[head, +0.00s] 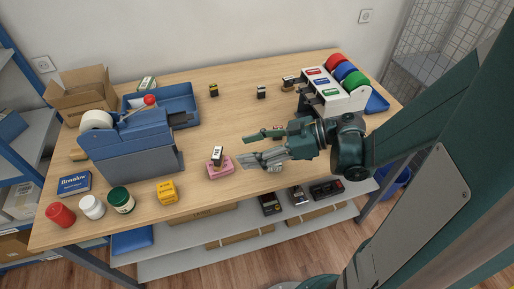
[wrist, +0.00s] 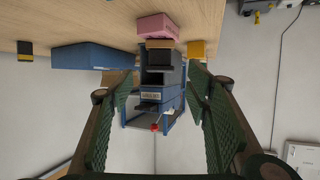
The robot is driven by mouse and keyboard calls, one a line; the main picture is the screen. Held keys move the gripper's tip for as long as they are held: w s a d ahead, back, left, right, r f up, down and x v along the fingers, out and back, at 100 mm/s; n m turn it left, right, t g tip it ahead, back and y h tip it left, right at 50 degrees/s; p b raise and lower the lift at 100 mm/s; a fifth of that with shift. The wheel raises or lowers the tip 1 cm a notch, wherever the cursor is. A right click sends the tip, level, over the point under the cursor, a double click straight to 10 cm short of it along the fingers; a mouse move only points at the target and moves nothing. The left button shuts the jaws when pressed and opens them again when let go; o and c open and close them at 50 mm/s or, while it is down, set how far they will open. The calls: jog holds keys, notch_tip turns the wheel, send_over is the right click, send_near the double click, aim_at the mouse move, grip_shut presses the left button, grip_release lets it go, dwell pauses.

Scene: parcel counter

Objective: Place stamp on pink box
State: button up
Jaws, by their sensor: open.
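The pink box (head: 221,170) lies near the front edge of the table, left of my gripper. A small dark stamp (head: 217,155) with a pale top stands upright on it. My gripper (head: 246,150) is open and empty, just right of the stamp, its fingers pointing left toward it. In the wrist view the picture is upside down: the pink box (wrist: 157,25) is at the top, and the stamp (wrist: 158,59) hangs below it between my fingers' lines. Its outline there merges with blue things behind. The fingers (wrist: 160,82) are apart and touch nothing that I can see.
A blue tape dispenser (head: 130,140) stands left, with a blue tray (head: 180,98) behind. A yellow box (head: 167,192) and several jars line the front left. Other stamps (head: 261,92) stand at the back; a white rack (head: 335,95) is back right.

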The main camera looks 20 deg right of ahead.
jog(key=s+d+r+m+t+h, duration=0.2)
jog(key=s+d+r+m+h, duration=0.5)
jog(key=m+h, duration=0.5)
jog(key=shift+s+m, duration=0.15)
jog(key=shift+m, duration=0.55)
dwell(0.5)
jog(key=shift+d+f, duration=0.1)
